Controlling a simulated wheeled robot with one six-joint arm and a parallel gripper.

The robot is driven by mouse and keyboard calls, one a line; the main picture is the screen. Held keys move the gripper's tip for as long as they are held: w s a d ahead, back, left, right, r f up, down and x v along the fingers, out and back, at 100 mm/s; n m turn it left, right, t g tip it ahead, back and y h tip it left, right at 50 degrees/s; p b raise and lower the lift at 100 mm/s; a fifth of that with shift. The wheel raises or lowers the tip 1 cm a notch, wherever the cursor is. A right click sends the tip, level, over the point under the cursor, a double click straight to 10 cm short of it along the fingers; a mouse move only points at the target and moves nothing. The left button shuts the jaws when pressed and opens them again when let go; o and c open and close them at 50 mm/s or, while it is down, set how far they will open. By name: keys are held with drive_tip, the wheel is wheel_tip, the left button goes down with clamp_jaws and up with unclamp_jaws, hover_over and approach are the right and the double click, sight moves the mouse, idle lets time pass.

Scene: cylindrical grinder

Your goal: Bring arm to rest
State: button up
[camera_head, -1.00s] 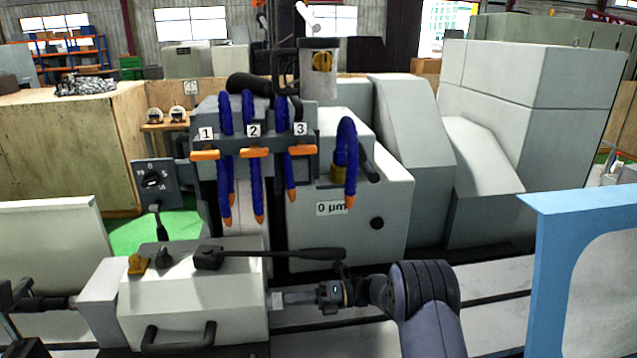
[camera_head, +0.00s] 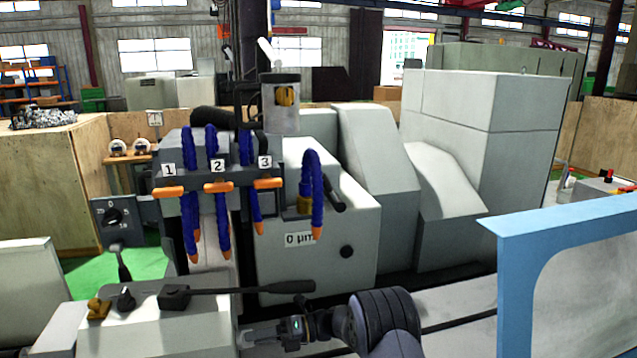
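My gripper (camera_head: 262,334) is low in the head view, at the end of my dark grey arm (camera_head: 380,325), which comes in from the bottom. It points left, at the right end of the light grey machine housing (camera_head: 150,322). The fingers are small and seen from the side, so I cannot tell whether they are open or shut, or whether they touch the housing. No held object is visible.
A black lever (camera_head: 250,289) reaches right above my gripper. Blue coolant hoses (camera_head: 222,220) with orange valves hang behind it. A grinder body (camera_head: 350,225) stands behind. A blue-framed panel (camera_head: 515,270) stands at the right, near my arm.

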drive_tip(key=v, duration=0.6)
drive_tip(key=x, duration=0.7)
drive_tip(key=b+v, duration=0.2)
drive_tip(key=v, duration=0.5)
drive_tip(key=shift+b, duration=0.35)
idle(0.7)
